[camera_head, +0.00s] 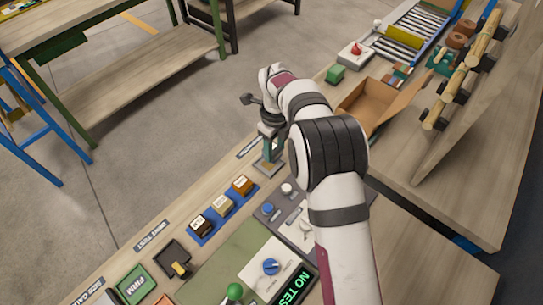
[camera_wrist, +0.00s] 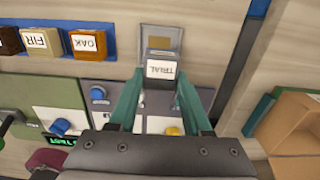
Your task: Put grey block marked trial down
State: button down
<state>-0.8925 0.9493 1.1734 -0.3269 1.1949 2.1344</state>
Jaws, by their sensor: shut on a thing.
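The grey block marked TRIAL (camera_wrist: 160,74) is between the green fingers of my gripper (camera_wrist: 160,88) in the wrist view, its white label facing the camera. My gripper is shut on it. A grey-framed square plate (camera_wrist: 161,33) with a tan middle lies just beyond the block in that view. In the head view my gripper (camera_head: 268,148) points down over the same plate (camera_head: 266,170) near the bench's far edge. The block is hard to make out there, and I cannot tell whether it touches the plate.
An oak block (camera_wrist: 88,44), a fir block (camera_wrist: 42,42) and a dark block (camera_head: 200,225) sit on a blue strip left of the plate. A grey panel with knobs (camera_head: 290,212) is on the near side. An open cardboard box (camera_head: 365,105) stands to the right.

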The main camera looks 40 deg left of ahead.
jog(key=shift+s+a+f, duration=0.1)
jog(key=shift+a+f, duration=0.15)
jog(key=shift+f, duration=0.9)
jog(key=shift+s+a+f, duration=0.1)
jog(key=shift+a+f, duration=0.15)
jog(key=shift+f, duration=0.9)
jog(key=shift+f, duration=0.1)
jog(key=shift+c, duration=1.7)
grip_release()
